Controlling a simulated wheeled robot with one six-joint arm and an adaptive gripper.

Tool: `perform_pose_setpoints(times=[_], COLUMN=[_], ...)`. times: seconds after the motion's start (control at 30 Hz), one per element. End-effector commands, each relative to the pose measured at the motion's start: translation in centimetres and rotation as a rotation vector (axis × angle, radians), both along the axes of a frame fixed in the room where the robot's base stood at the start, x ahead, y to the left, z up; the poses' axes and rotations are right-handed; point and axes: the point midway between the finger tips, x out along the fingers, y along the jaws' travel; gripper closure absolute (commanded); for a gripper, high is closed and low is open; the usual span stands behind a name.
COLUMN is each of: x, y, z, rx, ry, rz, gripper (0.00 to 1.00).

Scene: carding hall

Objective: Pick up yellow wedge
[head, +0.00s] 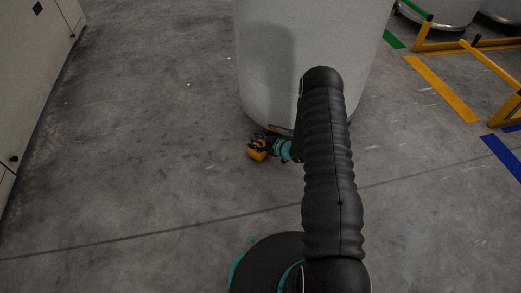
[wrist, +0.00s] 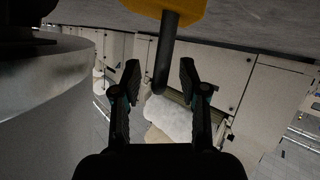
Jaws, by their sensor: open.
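The yellow wedge (head: 257,155) is a small yellow block low beside the large pale can in the head view. Black gripper parts partly cover it. In the wrist view the yellow wedge (wrist: 165,7) shows at the top edge, with a dark round post (wrist: 166,55) standing out from it. My gripper (wrist: 158,80) is open, one finger on each side of the picture, and the post's end shows between them. I see no finger closed on the post; its exact depth between them I cannot tell. In the head view my gripper (head: 265,143) is small and partly hidden.
The pale can (head: 270,60) stands right behind the wedge; it also fills the wrist view's left (wrist: 45,100). A cabinet (head: 30,70) stands at left. Yellow rails (head: 490,68) are at right. Floor left of the wedge is clear. White fibre (wrist: 168,118) lies beyond the fingers.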

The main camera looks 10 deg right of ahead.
Motion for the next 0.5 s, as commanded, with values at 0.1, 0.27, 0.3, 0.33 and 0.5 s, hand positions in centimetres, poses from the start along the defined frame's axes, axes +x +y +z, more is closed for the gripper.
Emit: perform_pose_setpoints(times=[0.1,0.27,0.3,0.33,0.5], x=[0.04,0.03,0.03,0.03,0.02], y=[0.02,0.01,0.01,0.01,0.01], z=[0.01,0.02,0.02,0.02,0.03], rx=[0.000,0.000,0.000,0.000,-0.001], ry=[0.000,0.000,0.000,0.000,-0.001], rz=[0.000,0.000,0.000,0.000,0.000], gripper=[0.57,0.74,0.84,0.92,1.00])
